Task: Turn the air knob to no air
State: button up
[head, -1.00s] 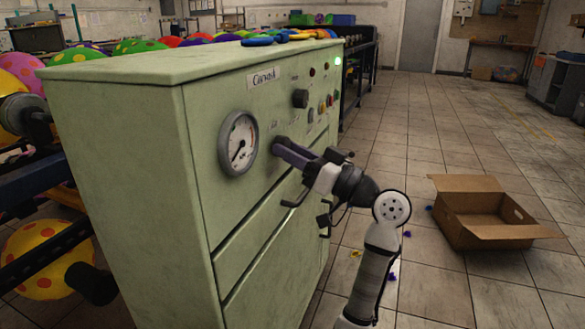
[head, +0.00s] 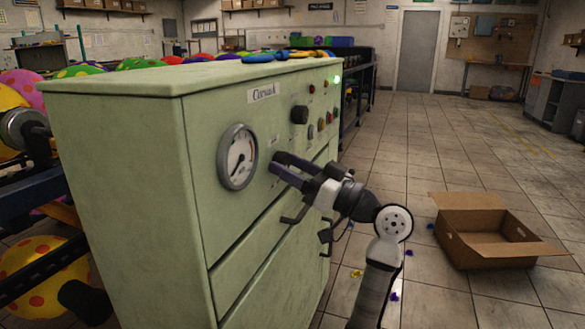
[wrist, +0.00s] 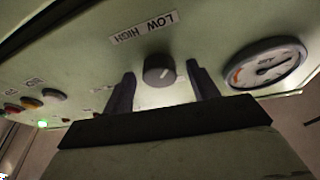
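The round dark knob (wrist: 158,70) is on the green panel in the wrist view, beside an upside-down "LOW HIGH" label (wrist: 144,27). A light pointer mark shows on its face. My gripper (wrist: 160,77) is open, with one finger on each side of the knob and visible gaps between. In the head view my gripper (head: 275,162) is at the front of the green cabinet (head: 130,170), just right of the pressure gauge (head: 238,157). There its fingers and body hide the panel behind them. The gauge (wrist: 268,65) also shows right of the knob in the wrist view.
Another black knob (head: 299,114) and coloured buttons (head: 322,123) sit higher on the panel, near a lit green lamp (head: 337,80). An open cardboard box (head: 490,240) lies on the floor at right. Tiled floor around it is mostly clear.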

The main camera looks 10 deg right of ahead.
jog(key=v, duration=1.4)
jog(key=shift+p, duration=0.35)
